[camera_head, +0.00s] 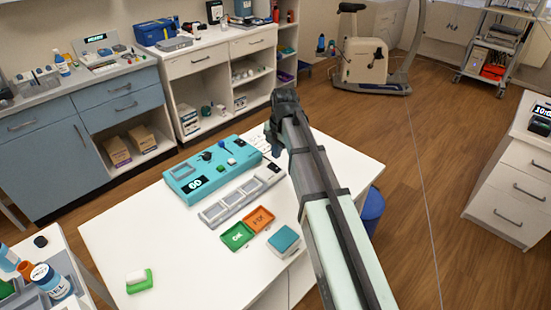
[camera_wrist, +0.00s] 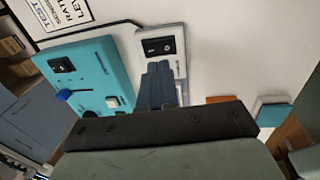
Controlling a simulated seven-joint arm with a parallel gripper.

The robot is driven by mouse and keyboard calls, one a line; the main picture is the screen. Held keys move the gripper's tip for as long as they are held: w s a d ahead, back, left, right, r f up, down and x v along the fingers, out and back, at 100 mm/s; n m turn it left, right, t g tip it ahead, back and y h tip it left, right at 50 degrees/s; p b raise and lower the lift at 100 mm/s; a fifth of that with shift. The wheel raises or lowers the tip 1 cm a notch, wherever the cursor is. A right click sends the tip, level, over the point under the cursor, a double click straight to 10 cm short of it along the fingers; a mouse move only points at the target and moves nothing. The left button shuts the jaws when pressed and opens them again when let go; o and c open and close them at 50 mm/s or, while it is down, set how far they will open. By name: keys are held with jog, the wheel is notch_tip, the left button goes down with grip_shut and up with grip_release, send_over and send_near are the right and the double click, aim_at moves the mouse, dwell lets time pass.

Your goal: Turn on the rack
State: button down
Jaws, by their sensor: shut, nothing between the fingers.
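The rack is a long light-grey unit (camera_head: 232,201) with several pale compartments, lying on the white table beside a teal device. A black rocker switch (camera_head: 273,168) sits at its far end. In the wrist view, the switch (camera_wrist: 159,46) faces the camera on the rack's end (camera_wrist: 176,35). I cannot tell which way the rocker is set. My gripper (camera_wrist: 160,68) is shut and empty, with its fingertips just below the switch in that view. Contact cannot be told. My fingers hide part of the rack behind them.
The teal device (camera_head: 190,187) with a display, a blue lever and its own switch (camera_wrist: 61,65) stands close on the left. Green (camera_head: 237,237) and orange (camera_head: 259,220) trays and a teal-topped box (camera_head: 284,240) lie nearby. The table's front left (camera_head: 125,225) is mostly clear.

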notch_tip(320, 180, up, 9)
jog(key=shift+s+d, duration=0.45)
jog(key=shift+w+a, duration=0.45)
jog(key=shift+w, duration=0.2)
jog(key=shift+f, duration=0.1)
send_near(272, 164)
jog(key=f, duration=0.6)
jog(key=shift+w+a+f, duration=0.35)
jog(key=shift+a+f, duration=0.05)
dwell(0.3)
